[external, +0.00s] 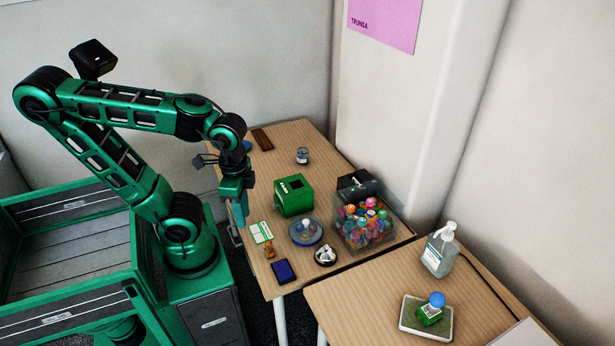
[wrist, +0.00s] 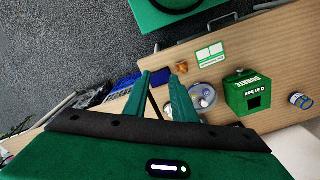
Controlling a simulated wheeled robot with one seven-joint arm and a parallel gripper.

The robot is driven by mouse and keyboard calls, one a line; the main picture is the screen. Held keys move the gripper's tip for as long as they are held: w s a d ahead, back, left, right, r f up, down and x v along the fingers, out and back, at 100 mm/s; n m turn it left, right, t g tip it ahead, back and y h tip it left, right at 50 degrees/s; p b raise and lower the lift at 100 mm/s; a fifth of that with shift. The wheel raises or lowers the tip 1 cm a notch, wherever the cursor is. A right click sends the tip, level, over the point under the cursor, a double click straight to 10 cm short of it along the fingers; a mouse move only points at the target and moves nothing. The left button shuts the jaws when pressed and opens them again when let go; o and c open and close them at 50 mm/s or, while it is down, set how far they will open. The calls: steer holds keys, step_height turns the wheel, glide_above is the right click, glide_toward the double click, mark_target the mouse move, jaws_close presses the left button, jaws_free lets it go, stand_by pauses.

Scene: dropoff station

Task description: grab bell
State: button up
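My gripper (external: 239,215) points down near the table's left edge, apart from both. In the wrist view my gripper (wrist: 163,72) has its fingers apart with nothing between them.
A green donation box (external: 294,195), a clear tub of colourful items (external: 365,231) and a black box (external: 357,186) stand behind. A card (external: 261,232), a small orange-brown figure (external: 269,251) and a dark blue flat item (external: 285,271) lie nearer the left front.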

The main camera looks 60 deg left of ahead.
steer(key=w+n, duration=0.1)
steer(key=w, duration=0.1)
steer(key=n+t+y, duration=0.4)
steer(key=n+y, duration=0.4)
steer(key=n, duration=0.4)
glide_above(325, 259)
steer(key=s+a, duration=0.1)
steer(key=s, duration=0.2)
step_height(325, 259, down, 5)
steer(key=w+d+r+n+t+y, duration=0.1)
steer(key=d+r+n+t+y, duration=0.3)
steer(key=d+r, duration=0.1)
steer(key=f, duration=2.1)
steer(key=shift+w+a+f, duration=0.1)
steer(key=shift+a+f, duration=0.15)
steer(key=shift+x, duration=5.2)
steer(key=shift+r, duration=0.1)
